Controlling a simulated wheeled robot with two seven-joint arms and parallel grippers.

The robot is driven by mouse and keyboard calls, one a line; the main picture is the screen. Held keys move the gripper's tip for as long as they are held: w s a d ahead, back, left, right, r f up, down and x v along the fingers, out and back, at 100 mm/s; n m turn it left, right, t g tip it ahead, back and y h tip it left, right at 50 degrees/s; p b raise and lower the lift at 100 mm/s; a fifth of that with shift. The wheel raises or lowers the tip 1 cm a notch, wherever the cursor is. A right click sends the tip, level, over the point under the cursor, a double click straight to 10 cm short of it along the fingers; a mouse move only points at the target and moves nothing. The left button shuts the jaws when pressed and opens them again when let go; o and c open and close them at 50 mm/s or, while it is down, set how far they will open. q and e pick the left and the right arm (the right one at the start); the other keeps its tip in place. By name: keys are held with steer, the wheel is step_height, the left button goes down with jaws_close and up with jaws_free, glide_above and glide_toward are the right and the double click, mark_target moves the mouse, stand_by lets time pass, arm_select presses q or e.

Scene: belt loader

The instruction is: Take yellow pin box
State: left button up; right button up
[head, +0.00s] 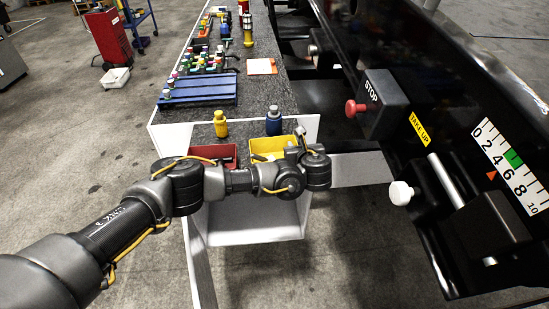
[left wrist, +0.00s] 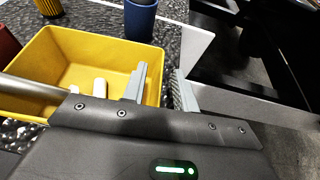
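The yellow pin box (head: 268,145) sits at the near end of the speckled bench, partly hidden by my left arm in the head view. In the left wrist view the yellow box (left wrist: 92,60) holds small whitish pieces (left wrist: 99,88). My left gripper (left wrist: 163,88) is over the box's right side. Its fingers are apart, one inside the box and one outside the right wall, with a gap between them. I cannot tell whether either finger touches the wall. My right gripper is not in view.
A red bin (head: 214,152) stands left of the yellow box. A yellow bottle (head: 220,124) and a blue bottle (head: 273,121) stand behind. The black belt machine with a red stop button (head: 352,108) and white knob (head: 400,193) is on the right.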

arm_select(q)
jaws_close()
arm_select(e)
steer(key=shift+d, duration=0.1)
arm_select(q)
steer(key=shift+r, duration=0.15)
